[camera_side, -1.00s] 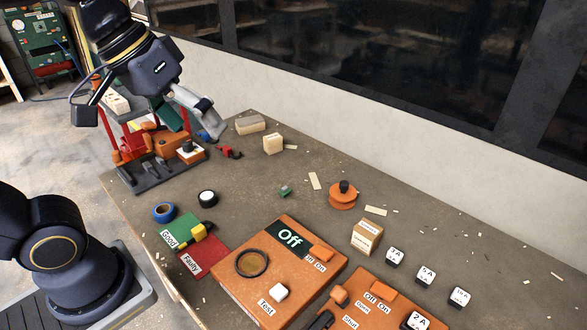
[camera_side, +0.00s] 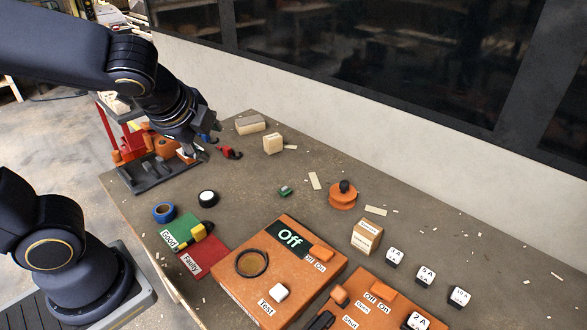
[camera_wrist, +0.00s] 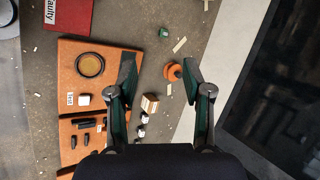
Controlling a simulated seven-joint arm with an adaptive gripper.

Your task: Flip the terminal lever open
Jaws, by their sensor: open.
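No part is clearly marked as the terminal lever, and I cannot tell which piece it is. A small green block (camera_side: 285,190) lies on the bench; it also shows at the top of the wrist view (camera_wrist: 164,32). A small red piece with dark parts (camera_side: 231,153) lies further back, near my gripper (camera_side: 203,150). My gripper is above the bench's back left, beside the rack. In the wrist view its two dark green fingers (camera_wrist: 158,75) are spread apart with nothing gripped. The bench shows between and beyond them.
Orange boxes (camera_side: 235,290) fill the front. An orange spool (camera_side: 342,198), a cardboard box (camera_side: 367,236) and white labelled cubes (camera_side: 426,276) stand right. Mid-bench is mostly clear.

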